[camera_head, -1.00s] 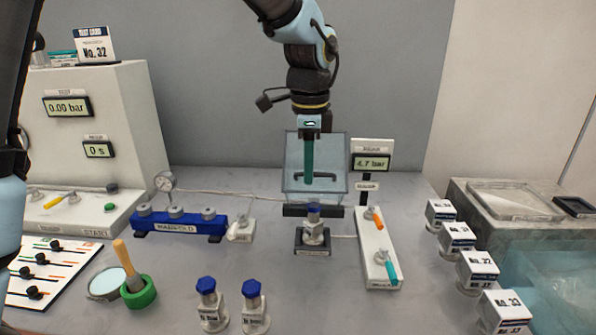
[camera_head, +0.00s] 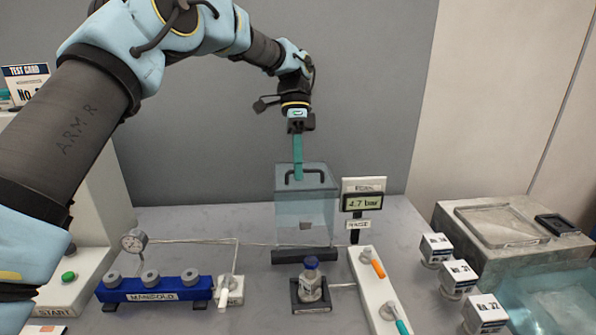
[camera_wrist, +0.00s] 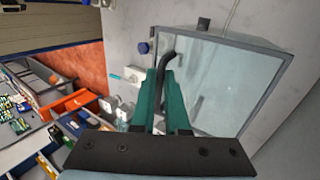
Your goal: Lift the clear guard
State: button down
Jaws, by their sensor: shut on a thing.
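The clear guard (camera_head: 304,210) is a see-through box with a black handle (camera_head: 304,172) on it. It stands raised on edge above a black bar (camera_head: 304,256), behind a blue-capped fitting (camera_head: 311,284) that is uncovered. My gripper (camera_head: 298,172) reaches down from above, and its green fingers are shut on the guard's handle. In the wrist view, the fingers (camera_wrist: 167,88) close around the dark handle (camera_wrist: 168,62), with the guard's clear panel (camera_wrist: 220,85) to the right. The exact grip contact is partly hidden by the fingers.
A 4.7 bar display (camera_head: 362,202) stands close right of the guard. A white valve block (camera_head: 378,290) lies in front of it. The blue manifold (camera_head: 155,290) is at left, with thin tubing running to the guard's area. Labelled blocks (camera_head: 436,249) line the right.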

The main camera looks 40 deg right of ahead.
jog(key=shift+w+d+f+g+y, duration=0.15)
jog(key=shift+w+d+f+y, duration=0.1)
jog(key=shift+w, duration=0.2)
jog(key=shift+w+d+f+g+y, duration=0.1)
jog(key=shift+w+d+g+y, duration=0.1)
jog(key=shift+w, duration=0.2)
jog(key=c, duration=1.2)
grip_release()
jog(key=shift+r, duration=0.1)
jog(key=shift+s+r, duration=0.1)
